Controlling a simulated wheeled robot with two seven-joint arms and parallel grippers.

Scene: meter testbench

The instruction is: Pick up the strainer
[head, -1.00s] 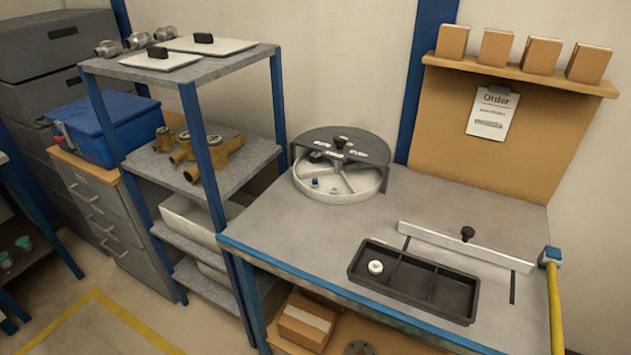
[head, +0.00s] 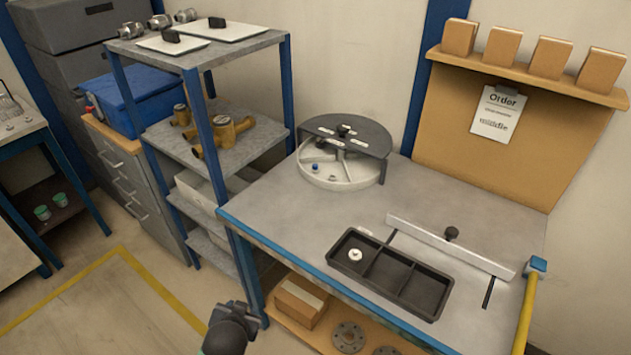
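I cannot tell for certain which item is the strainer. Brass fittings (head: 228,132) with angled branches lie on the middle shelf of the grey rack. A small white round piece (head: 355,255) sits in the left compartment of the black divided tray (head: 405,310) on the workbench. A round white carousel (head: 335,178) with a dark partial cover stands at the bench's back left; a small blue item (head: 316,167) shows in its open part.
A low white fence (head: 450,247) with a black knob crosses the bench behind the tray. A yellow bar (head: 524,315) borders the right. Flanges (head: 348,336) lie underneath. The clipboard (head: 498,113) reads "Order" and apparently "middle". Grey metal fittings (head: 158,23) sit on the rack's top. Floor at left is open.

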